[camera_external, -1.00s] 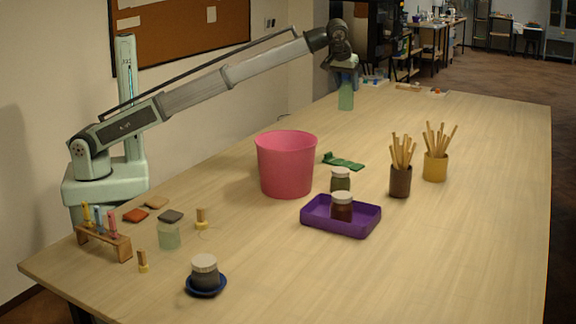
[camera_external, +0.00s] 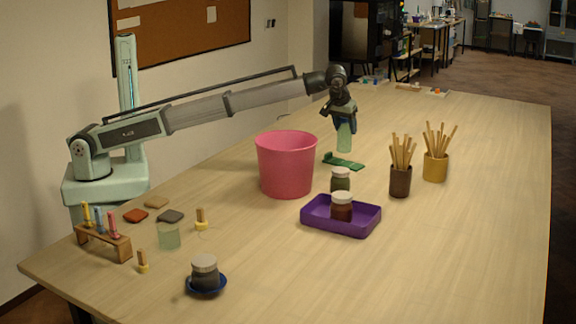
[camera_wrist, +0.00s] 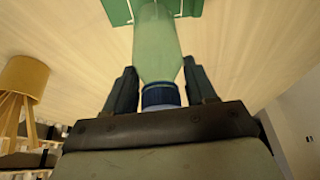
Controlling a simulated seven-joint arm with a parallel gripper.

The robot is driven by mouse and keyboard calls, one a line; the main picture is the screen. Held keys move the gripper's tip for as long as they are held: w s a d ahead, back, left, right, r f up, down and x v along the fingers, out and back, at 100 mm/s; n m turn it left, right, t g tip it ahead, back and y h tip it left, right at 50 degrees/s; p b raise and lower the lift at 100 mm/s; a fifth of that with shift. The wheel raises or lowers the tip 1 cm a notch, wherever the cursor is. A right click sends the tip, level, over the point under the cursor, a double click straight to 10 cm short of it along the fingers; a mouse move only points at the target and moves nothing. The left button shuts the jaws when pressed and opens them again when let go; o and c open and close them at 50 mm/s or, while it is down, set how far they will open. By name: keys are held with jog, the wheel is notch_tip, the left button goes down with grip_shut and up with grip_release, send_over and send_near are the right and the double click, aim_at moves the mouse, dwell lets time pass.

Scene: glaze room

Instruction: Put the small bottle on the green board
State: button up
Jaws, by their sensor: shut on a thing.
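The small bottle (camera_external: 344,138) is pale green and translucent, with a dark blue cap that shows in the wrist view. My gripper (camera_external: 342,120) is shut on it near the cap, and the bottle hangs nearly upright below the fingers. In the wrist view the bottle (camera_wrist: 157,50) lies between the two dark fingers (camera_wrist: 160,82).
A pink bucket (camera_external: 286,165) stands left of the board. A purple tray (camera_external: 347,229) with a jar is nearer the camera, with another jar (camera_external: 340,180) by it. Brown (camera_external: 400,182) and yellow (camera_external: 435,167) cups of sticks stand right.

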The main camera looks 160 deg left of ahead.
aim_at(345, 137)
jog(key=shift+f, duration=2)
jog(key=shift+f, duration=0.1)
jog(key=o, duration=1.1)
jog(key=v, duration=1.2)
